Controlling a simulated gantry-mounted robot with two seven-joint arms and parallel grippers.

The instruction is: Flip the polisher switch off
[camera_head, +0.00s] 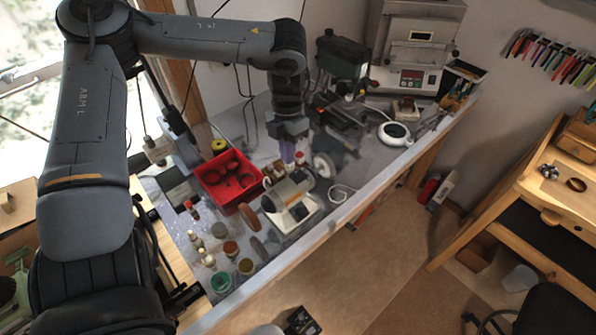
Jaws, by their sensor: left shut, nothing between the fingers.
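The polisher (290,190) stands on the workbench in the middle of the head view. It has a grey rounded motor body on a white base (297,217). A pale wheel (324,165) is at its upper right end and a brown wheel (251,217) at its lower left end. A small dark patch shows on the front of the base, but I cannot make out the switch or its position. My left gripper (288,157) points down just behind and above the polisher, with its fingers shut and empty. I cannot tell if it touches anything. My right gripper is not in view.
A red tray (229,196) with dark round parts sits left of the polisher. Several small jars and bottles (232,249) stand at the near left. A green drill press (343,57) stands behind my left gripper. The bench's front edge (330,220) runs close to the polisher.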

